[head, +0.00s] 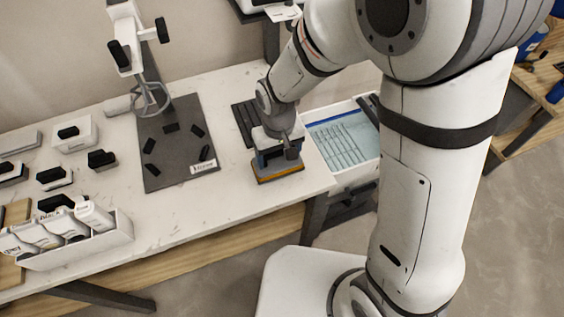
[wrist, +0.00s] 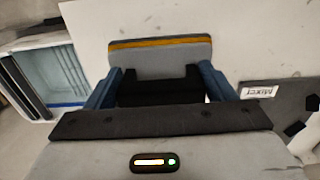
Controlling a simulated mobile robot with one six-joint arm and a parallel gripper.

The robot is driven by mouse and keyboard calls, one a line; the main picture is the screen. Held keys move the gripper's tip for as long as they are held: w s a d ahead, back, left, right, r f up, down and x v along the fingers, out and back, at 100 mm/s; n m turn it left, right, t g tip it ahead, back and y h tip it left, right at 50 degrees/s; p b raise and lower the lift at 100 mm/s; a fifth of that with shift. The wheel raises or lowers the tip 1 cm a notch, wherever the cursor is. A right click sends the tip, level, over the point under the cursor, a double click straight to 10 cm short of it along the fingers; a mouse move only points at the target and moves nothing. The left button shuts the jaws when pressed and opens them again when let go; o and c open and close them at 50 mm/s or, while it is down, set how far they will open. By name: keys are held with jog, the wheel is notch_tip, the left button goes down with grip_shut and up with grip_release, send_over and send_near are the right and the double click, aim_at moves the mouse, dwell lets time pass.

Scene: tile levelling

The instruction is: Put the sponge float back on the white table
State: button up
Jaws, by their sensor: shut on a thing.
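The sponge float (head: 278,174) has a grey body with an orange band and a black handle. My gripper (head: 277,155) is shut on it, over the right end of the white table (head: 230,200), near the front edge. In the wrist view, the blue fingers of my gripper (wrist: 159,88) stand on either side of the black handle. The grey plate and orange band of the sponge float (wrist: 160,55) show beyond them. The float looks level and very low over the table; I cannot tell whether its underside touches. My gripper hides part of its top in the head view.
A dark mat labelled Mixer (head: 178,150) lies left of the float, below a mixer stand (head: 140,60). An open drawer (head: 340,140) is at the right. A dark ribbed pad (head: 246,122) lies behind the float. A white bin (head: 80,243) stands at the left front.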

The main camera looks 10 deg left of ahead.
aim_at(279, 164)
jog(key=shift+f, duration=1.7)
jog(key=shift+f, duration=0.1)
jog(key=o, duration=1.2)
notch_tip(279, 164, up, 12)
jog(key=shift+r, duration=0.15)
